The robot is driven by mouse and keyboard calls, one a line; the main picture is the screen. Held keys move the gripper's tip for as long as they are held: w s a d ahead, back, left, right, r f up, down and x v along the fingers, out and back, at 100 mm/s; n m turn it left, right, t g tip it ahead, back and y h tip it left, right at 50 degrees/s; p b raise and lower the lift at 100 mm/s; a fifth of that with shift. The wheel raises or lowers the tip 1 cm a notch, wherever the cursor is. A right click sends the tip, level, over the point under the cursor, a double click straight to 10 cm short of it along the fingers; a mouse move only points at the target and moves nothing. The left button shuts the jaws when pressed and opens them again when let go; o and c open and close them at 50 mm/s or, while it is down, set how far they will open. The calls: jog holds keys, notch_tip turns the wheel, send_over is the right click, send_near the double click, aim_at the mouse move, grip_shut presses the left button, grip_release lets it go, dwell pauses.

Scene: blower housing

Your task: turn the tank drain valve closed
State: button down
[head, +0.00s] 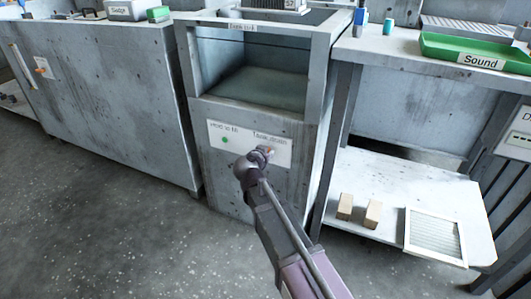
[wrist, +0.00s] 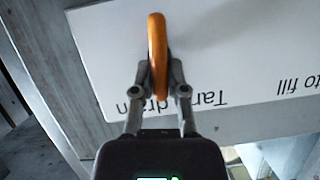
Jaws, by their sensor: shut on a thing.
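The tank drain valve has an orange handle (wrist: 157,50), seen in the wrist view in front of a white panel. The panel's upside-down lettering reads "Tank drain" there. My gripper (wrist: 161,72) is shut on the orange handle, one finger on each side of it. In the head view my gripper (head: 262,155) is at the right part of the white label panel (head: 222,150) on the front of the grey tank cabinet (head: 225,185). The handle is mostly hidden there behind my gripper and arm.
A green button (head: 225,140) sits on the panel left of the valve. A shelf (head: 395,190) at the right holds two small blocks (head: 372,214) and a framed filter (head: 435,235). A green tray (head: 450,48) labelled "Sound" stands on the bench above. The floor at left is clear.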

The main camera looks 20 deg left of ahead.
jog(key=shift+d+f+m+y+b, duration=0.15)
jog(key=shift+d+m+y+b, duration=0.15)
jog(key=shift+m+y, duration=0.55)
jog(key=shift+d+f+m+t+y+b, duration=0.15)
jog(key=shift+m+t+y+b, duration=0.35)
jog(key=shift+m+b, duration=0.65)
jog(key=shift+d+f+m+t+y+b, duration=0.1)
jog(key=shift+f+m+t+y+b, duration=0.15)
jog(key=shift+m+y+b, duration=0.9)
jog(key=shift+d+f+m+t+y+b, duration=0.15)
jog(key=shift+m+t+b, duration=0.35)
jog(key=shift+m, duration=1.25)
jog(key=c, duration=0.7)
grip_release()
jog(key=shift+o, duration=0.2)
